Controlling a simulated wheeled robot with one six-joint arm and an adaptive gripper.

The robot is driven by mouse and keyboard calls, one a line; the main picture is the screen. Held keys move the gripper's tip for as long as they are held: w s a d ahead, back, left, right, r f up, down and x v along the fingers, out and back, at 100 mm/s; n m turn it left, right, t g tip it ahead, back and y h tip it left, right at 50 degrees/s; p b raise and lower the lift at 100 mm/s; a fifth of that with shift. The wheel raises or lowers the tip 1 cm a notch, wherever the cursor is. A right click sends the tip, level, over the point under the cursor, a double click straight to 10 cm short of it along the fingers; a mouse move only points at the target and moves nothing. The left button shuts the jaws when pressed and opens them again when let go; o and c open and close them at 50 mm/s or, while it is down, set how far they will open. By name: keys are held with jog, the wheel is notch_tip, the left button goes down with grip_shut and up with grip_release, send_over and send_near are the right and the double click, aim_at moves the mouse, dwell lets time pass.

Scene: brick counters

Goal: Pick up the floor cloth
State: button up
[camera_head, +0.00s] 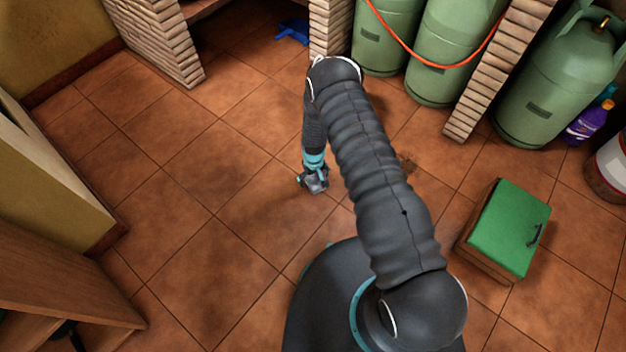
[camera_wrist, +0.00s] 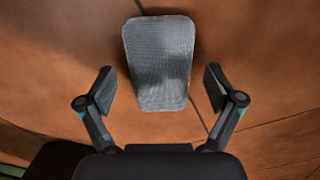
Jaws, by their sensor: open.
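A grey, finely woven folded cloth (camera_wrist: 160,62), which I take as the floor cloth, lies flat on the tiled floor in the wrist view. It is a rounded rectangle, ahead of and partly between the fingers. My gripper (camera_wrist: 160,90) is open and empty, with one finger on each side of the cloth's near end and a gap on both sides. A shadow falls across the cloth. In the head view my gripper (camera_head: 314,182) points down close to the floor, and the cloth cannot be told apart from it there.
A green-topped box (camera_head: 508,228) stands on the floor at the right. Green gas cylinders (camera_head: 455,50) stand between brick pillars at the back. A blue object (camera_head: 293,31) lies by a pillar (camera_head: 330,28). A wooden cabinet (camera_head: 60,270) is at lower left. The floor left of my gripper is clear.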

aim_at(317, 178)
jog(key=shift+f, duration=0.1)
jog(key=shift+c, duration=0.3)
jog(key=c, duration=1.1)
jog(key=shift+c, duration=0.2)
jog(key=shift+r, duration=0.55)
jog(key=r, duration=0.2)
jog(key=d+r, duration=0.1)
jog(key=shift+r, duration=0.4)
jog(key=d+r, duration=0.6)
jog(key=d, duration=0.4)
jog(key=shift+s+d, duration=0.25)
jog(key=shift+d, duration=0.1)
